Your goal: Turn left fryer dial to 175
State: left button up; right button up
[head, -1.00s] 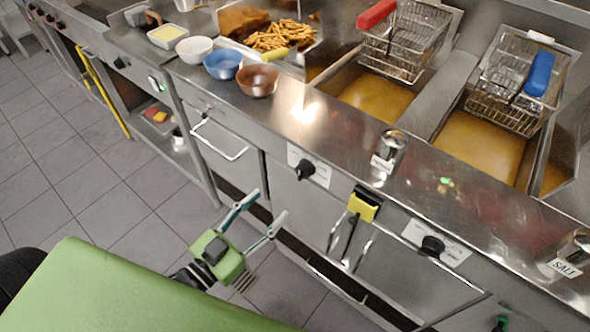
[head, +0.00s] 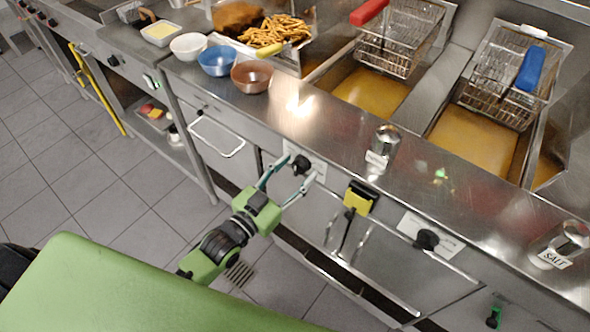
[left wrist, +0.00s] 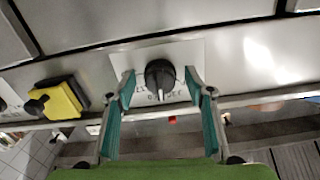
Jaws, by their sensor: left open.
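The left fryer dial (head: 301,164) is a black knob on a white label plate (head: 318,170) on the steel front. In the left wrist view the dial (left wrist: 160,76) has a pale pointer line and sits between my open fingers; some plate lettering is hidden or unreadable. My left gripper (head: 287,177) is green with teal finger pads, open, its fingertips on either side of the dial, and no grip on it shows. In the left wrist view my left gripper (left wrist: 160,84) is empty.
A yellow-and-black switch (head: 359,198) and a second dial (head: 427,239) lie to the right. A rail handle (head: 375,278) sticks out below. Shakers (head: 382,150), bowls (head: 251,76) and fryer baskets (head: 400,38) stand above. The tiled floor at left is clear.

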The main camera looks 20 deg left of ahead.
pick_arm(q)
jog(key=c, duration=1.1)
jog(key=shift+m, duration=0.3)
jog(key=shift+r+m+p, duration=0.1)
jog(key=shift+m+p, duration=0.55)
jog(key=shift+m, duration=0.15)
jog(key=m+p, duration=0.1)
jog(key=m, duration=0.1)
jog(key=shift+m, duration=1.6)
jog(key=shift+m+p, duration=0.4)
jog(key=shift+m, duration=1.2)
